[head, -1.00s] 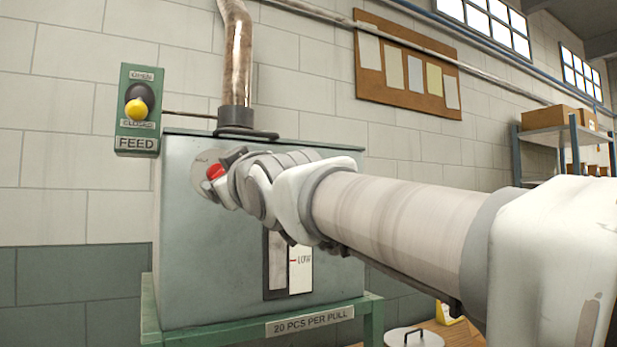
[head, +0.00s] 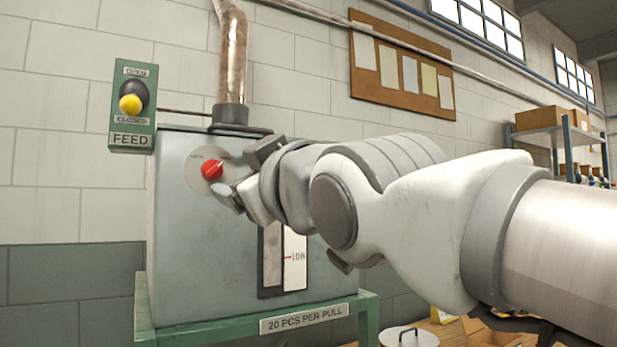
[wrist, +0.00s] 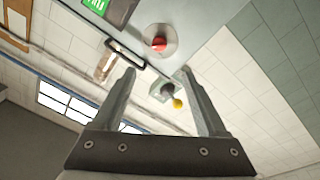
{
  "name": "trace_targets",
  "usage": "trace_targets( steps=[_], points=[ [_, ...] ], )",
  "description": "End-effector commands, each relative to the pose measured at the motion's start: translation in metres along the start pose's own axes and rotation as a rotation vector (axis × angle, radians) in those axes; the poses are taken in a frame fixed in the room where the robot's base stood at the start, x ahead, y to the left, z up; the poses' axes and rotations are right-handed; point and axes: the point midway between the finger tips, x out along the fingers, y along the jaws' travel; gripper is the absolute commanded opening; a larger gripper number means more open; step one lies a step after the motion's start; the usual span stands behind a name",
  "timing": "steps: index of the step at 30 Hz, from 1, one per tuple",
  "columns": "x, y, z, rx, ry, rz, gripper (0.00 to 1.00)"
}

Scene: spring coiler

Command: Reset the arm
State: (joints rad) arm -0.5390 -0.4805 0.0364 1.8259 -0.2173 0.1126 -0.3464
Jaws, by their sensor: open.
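My gripper (head: 236,172) is in front of the grey machine box (head: 185,270), close to the red knob (head: 211,169) on its round plate. In the wrist view my gripper (wrist: 158,78) has its two fingers wide apart with nothing between them. The red knob (wrist: 158,44) there lies beyond the fingertips, apart from them. My arm reaches in from the right in the head view and covers part of the box front.
A green FEED panel (head: 132,137) with a yellow knob (head: 130,104) hangs left of the box. A pipe (head: 233,60) rises from the box top. A LOW gauge (head: 295,262) is below my gripper. A shelf (head: 555,137) stands at right.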

Motion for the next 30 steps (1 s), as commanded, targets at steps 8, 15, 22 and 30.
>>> trace_targets(
  steps=[8, 15, 22, 30],
  points=[
    [0.0, 0.0, 0.0, 0.0, 0.0, 0.0, 0.75],
    [-0.004, 0.004, 0.025, 0.029, -0.082, 0.002, 0.75],
    [-0.058, 0.01, 0.162, 0.228, -0.521, 0.032, 0.75],
    [-0.187, -0.026, 0.297, 0.576, -1.06, 0.121, 0.75]
  ],
)
